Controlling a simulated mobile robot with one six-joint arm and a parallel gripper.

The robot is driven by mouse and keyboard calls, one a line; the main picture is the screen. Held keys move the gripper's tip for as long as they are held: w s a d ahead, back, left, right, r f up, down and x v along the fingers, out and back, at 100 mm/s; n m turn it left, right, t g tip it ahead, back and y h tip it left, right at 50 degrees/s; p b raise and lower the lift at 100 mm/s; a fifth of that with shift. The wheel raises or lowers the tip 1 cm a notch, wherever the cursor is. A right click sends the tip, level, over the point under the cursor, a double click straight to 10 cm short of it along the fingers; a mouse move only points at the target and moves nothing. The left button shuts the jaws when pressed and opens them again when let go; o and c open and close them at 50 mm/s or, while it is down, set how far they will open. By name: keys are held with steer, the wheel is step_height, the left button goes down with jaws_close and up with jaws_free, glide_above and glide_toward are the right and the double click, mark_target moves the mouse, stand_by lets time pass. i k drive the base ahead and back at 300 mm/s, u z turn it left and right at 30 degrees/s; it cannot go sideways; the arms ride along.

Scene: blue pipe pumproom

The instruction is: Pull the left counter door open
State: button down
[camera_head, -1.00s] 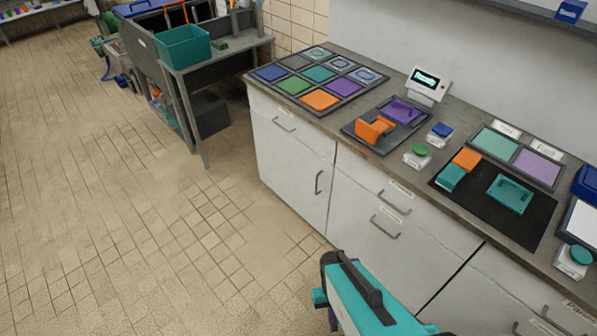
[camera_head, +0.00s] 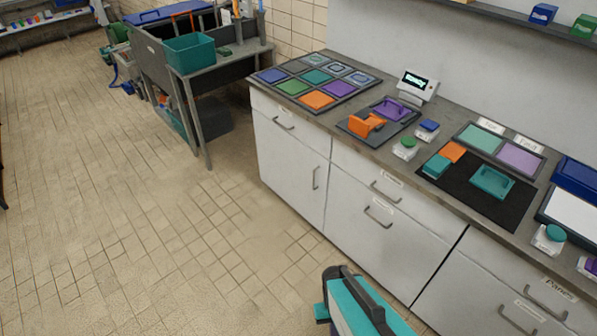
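The left counter door (camera_head: 288,166) is a white panel at the left end of the counter, below a drawer. It looks shut. Its dark vertical handle (camera_head: 316,177) is near its right edge. Part of my teal and black arm (camera_head: 357,306) shows at the bottom of the view, apart from the counter front and well short of the door. My gripper's fingers cannot be made out in this view.
The grey counter top (camera_head: 350,148) holds a tray of coloured squares (camera_head: 317,80), an orange piece (camera_head: 366,125) and a small display (camera_head: 415,84). Drawers (camera_head: 385,218) line the front to the right. A workbench with a teal bin (camera_head: 188,53) stands beyond. The tiled floor (camera_head: 150,230) is clear.

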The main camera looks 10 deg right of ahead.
mark_target(300, 174)
steer(key=z, duration=0.1)
steer(key=k, duration=0.4)
steer(key=u, duration=0.2)
steer(key=i, duration=0.9)
steer(key=u, duration=4.55)
steer(key=i, duration=0.1)
steer(key=z, duration=3.05)
